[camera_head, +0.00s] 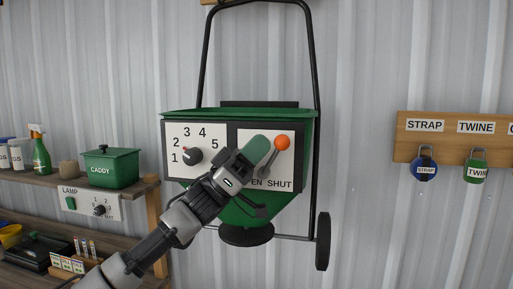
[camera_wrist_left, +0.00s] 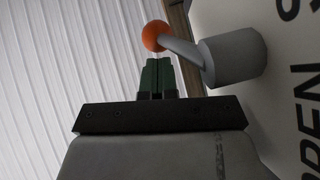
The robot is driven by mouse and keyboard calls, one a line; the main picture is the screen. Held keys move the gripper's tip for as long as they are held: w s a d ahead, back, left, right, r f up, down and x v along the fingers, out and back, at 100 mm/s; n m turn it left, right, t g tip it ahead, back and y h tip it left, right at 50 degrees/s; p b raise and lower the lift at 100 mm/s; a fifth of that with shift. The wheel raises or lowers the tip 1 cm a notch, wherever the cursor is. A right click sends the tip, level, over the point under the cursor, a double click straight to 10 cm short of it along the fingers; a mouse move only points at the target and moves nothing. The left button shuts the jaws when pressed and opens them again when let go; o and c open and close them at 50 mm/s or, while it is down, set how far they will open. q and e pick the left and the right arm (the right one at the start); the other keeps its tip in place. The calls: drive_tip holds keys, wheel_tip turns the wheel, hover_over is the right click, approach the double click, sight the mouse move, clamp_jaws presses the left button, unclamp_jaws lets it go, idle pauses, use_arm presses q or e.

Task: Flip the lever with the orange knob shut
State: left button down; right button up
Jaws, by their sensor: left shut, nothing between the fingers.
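The lever's orange knob (camera_head: 282,141) is at the upper end of a short grey lever (camera_head: 268,163) on a white plate marked OPEN and SHUT (camera_head: 279,185). The lever leans up and to the right. My left gripper (camera_head: 259,146) is in front of the plate, just left of the knob, and covers part of the OPEN label. In the left wrist view its green fingers (camera_wrist_left: 158,77) are shut and empty. The orange knob (camera_wrist_left: 154,36) is just beyond their tips, and the grey lever base (camera_wrist_left: 232,58) is to their right. Contact cannot be told. My right gripper is not visible.
The plate is on a green hopper (camera_head: 240,210) with a black handle frame and a wheel (camera_head: 323,241). A numbered dial (camera_head: 193,156) is left of my gripper. Shelves with a green caddy (camera_head: 110,167) stand at left.

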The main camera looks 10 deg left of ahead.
use_arm(q)
drive_tip(key=b+v, duration=0.4)
drive_tip(key=v, duration=0.6)
drive_tip(key=shift+a+f+b, duration=0.2)
drive_tip(key=shift+f+b, duration=0.1)
drive_tip(key=shift+b, duration=0.1)
drive_tip(key=shift+t, duration=0.3)
